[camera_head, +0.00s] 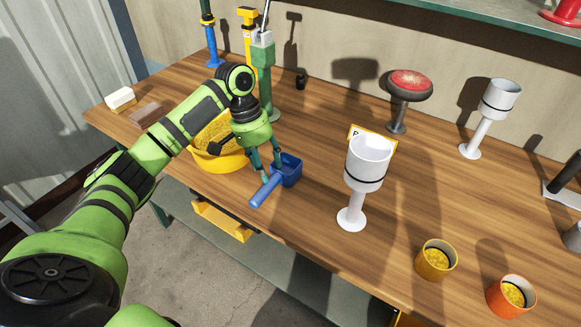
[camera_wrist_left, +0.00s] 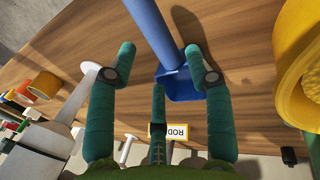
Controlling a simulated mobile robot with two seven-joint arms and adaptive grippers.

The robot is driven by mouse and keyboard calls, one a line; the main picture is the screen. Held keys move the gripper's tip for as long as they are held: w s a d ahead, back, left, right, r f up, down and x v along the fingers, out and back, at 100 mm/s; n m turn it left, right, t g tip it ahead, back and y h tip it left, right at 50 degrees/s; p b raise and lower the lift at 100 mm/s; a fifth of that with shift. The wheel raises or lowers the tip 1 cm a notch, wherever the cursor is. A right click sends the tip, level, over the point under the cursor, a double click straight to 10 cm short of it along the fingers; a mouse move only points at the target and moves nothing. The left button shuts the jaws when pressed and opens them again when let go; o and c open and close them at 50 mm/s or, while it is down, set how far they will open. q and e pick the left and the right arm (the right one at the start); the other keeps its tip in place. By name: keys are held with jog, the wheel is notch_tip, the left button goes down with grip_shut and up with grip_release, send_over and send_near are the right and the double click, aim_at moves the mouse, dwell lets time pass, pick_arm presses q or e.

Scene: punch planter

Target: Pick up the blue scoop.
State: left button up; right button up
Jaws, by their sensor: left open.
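The blue scoop (camera_head: 264,188) lies on the wooden table near its front edge. Its handle points toward the front left and its pan is at the back right. My left gripper (camera_head: 272,168) is open, with its fingers low over the scoop, around where the handle meets the pan. In the left wrist view, the scoop's handle (camera_wrist_left: 153,27) runs between the two upper fingers of my left gripper (camera_wrist_left: 160,62), with the pan (camera_wrist_left: 183,87) between and behind them. I cannot tell whether any finger touches the scoop. My right gripper is not in view.
A yellow bowl (camera_head: 222,163) stands close left of the scoop, partly behind my arm. A white cup on a stem (camera_head: 365,172) stands to the right, before a small sign. A green tool (camera_head: 263,75) rises behind. Two filled cups, yellow (camera_head: 428,264) and orange (camera_head: 500,300), stand front right.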

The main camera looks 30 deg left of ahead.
aim_at(272, 183)
pick_arm(q)
jog(key=f, duration=0.1)
jog(key=d+f+p, duration=0.1)
jog(key=s+f, duration=0.1)
jog(key=shift+d+f, duration=0.25)
jog(key=shift+f, duration=0.15)
jog(key=shift+x, duration=1)
jog(key=shift+w+f, duration=0.1)
jog(key=shift+f, duration=0.1)
grip_shut()
jog(key=shift+w+r, duration=0.1)
jog(key=shift+r, duration=0.55)
notch_tip(272, 183, up, 3)
jog(key=shift+f, duration=0.2)
jog(key=s+d+r, duration=0.2)
jog(key=d+r, duration=0.1)
jog(key=d, duration=0.2)
jog(key=s+d+r+b, duration=0.1)
jog(key=s+d+r, duration=0.2)
jog(key=d+r, duration=0.1)
jog(key=shift+d+r, duration=0.15)
jog(key=shift+d, duration=0.65)
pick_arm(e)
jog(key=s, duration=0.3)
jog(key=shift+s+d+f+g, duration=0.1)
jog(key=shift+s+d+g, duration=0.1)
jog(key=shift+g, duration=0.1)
